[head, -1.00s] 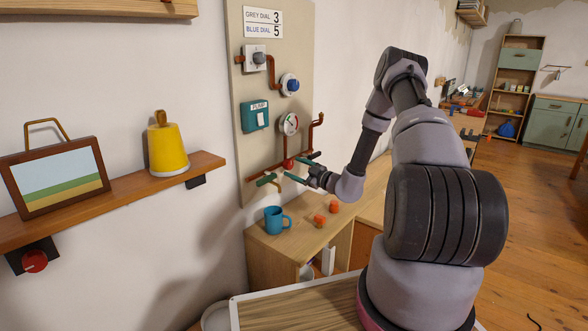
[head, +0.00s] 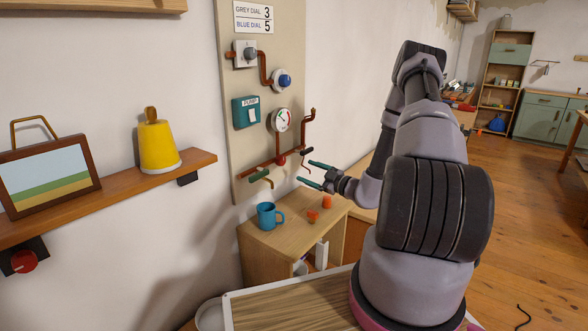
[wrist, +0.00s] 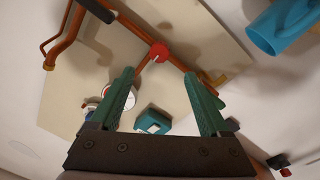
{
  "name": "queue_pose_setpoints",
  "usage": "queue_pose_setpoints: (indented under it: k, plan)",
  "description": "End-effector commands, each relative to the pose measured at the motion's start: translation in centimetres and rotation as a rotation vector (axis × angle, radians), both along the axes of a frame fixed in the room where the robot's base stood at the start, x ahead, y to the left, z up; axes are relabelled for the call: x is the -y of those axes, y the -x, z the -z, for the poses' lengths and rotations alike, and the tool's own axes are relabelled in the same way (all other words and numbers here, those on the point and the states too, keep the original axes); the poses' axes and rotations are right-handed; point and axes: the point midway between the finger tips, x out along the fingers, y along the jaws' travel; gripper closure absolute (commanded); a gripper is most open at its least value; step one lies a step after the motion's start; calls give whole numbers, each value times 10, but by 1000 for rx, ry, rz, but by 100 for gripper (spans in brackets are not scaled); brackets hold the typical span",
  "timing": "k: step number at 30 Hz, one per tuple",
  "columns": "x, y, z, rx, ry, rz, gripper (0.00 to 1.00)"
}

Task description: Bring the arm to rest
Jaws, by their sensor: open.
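My gripper (head: 307,173) is open, with two teal fingers apart and nothing between them. In the head view it is in front of the lower part of the pipe panel (head: 262,90), above the small wooden cabinet. My arm (head: 415,150) rises from its base at the right, bends at the top and comes down to the gripper. In the wrist view the open fingers (wrist: 159,75) point at the panel, with the red valve knob (wrist: 159,52) just beyond their tips. I cannot tell the exact gap to the panel.
A blue mug (head: 267,216) and orange pieces (head: 313,215) stand on the cabinet top (head: 290,235) below the gripper. A shelf (head: 110,195) at left holds a yellow bell-shaped object (head: 158,145) and a picture (head: 48,178). Open floor (head: 545,200) lies at right.

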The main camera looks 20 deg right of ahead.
Motion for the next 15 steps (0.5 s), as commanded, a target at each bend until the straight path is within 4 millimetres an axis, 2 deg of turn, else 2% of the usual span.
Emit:
queue_pose_setpoints:
  k: [4, 7, 11, 15]
  plan:
    - [-3, 0, -5, 12, 18, -13, 20]
    - [-15, 1, -25, 73, 103, -76, 20]
    - [-49, 13, -74, 246, 332, -240, 20]
    - [-89, 41, -127, 508, 636, -458, 20]
